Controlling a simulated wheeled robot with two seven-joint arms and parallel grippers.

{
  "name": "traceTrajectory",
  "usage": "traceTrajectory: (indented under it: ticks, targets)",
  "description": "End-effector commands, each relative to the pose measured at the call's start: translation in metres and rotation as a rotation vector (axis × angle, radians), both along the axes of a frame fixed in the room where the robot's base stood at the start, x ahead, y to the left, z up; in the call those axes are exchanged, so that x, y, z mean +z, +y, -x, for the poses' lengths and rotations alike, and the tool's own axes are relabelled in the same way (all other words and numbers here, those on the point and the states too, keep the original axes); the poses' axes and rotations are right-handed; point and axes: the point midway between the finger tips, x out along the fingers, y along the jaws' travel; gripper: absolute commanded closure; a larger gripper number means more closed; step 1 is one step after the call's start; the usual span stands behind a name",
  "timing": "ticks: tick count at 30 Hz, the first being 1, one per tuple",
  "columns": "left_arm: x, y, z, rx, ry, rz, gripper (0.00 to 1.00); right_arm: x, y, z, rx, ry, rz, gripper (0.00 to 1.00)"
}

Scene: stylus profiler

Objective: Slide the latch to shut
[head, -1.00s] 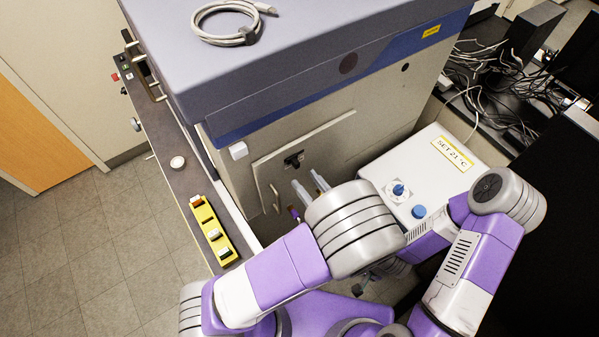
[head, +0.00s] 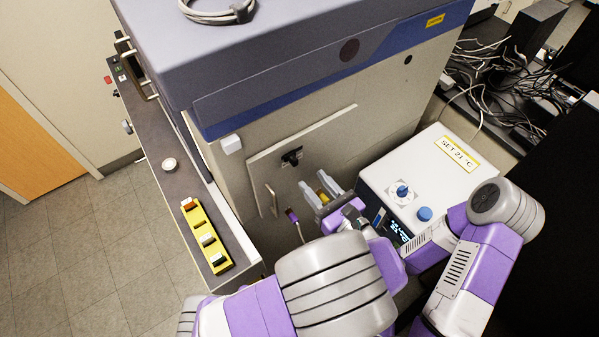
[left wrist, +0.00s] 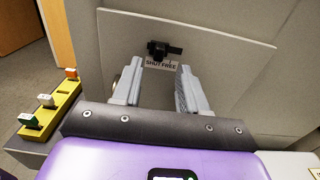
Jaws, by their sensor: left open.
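The latch (head: 291,156) is a small black piece on the upper part of a flat grey door panel (head: 330,132) on the instrument's front. In the left wrist view the latch (left wrist: 158,48) has a dark bar reaching right, above a label (left wrist: 161,65) reading "SHUT FREE". I cannot tell for sure which word it stands at. My left gripper (head: 317,188) is open and empty, below and slightly right of the latch, apart from it. In the left wrist view its fingers (left wrist: 158,80) point toward the panel, one either side of the label. My right gripper is not in view.
A bar handle (head: 271,200) is on the panel's left. A white box (head: 425,170) marked "SET 21 °C" stands to the right. A yellow rack (head: 207,238) sits on the narrow dark ledge at left. Cables (head: 510,85) lie at the back right.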

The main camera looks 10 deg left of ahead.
Motion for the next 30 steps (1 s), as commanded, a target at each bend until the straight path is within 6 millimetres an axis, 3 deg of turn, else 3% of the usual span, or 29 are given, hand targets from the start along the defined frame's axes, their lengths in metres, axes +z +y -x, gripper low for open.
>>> traceTrajectory:
  ticks: [15, 27, 30]
  targets:
    - [0.002, 0.049, -0.044, 0.003, 0.002, 0.001, 0.57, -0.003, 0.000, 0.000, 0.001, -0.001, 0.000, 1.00]
    - [0.002, 0.056, -0.051, 0.000, 0.002, 0.001, 0.57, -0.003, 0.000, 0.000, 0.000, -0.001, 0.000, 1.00]
    - [0.002, 0.056, -0.051, 0.000, 0.002, 0.001, 0.71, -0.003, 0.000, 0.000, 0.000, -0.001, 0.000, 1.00]
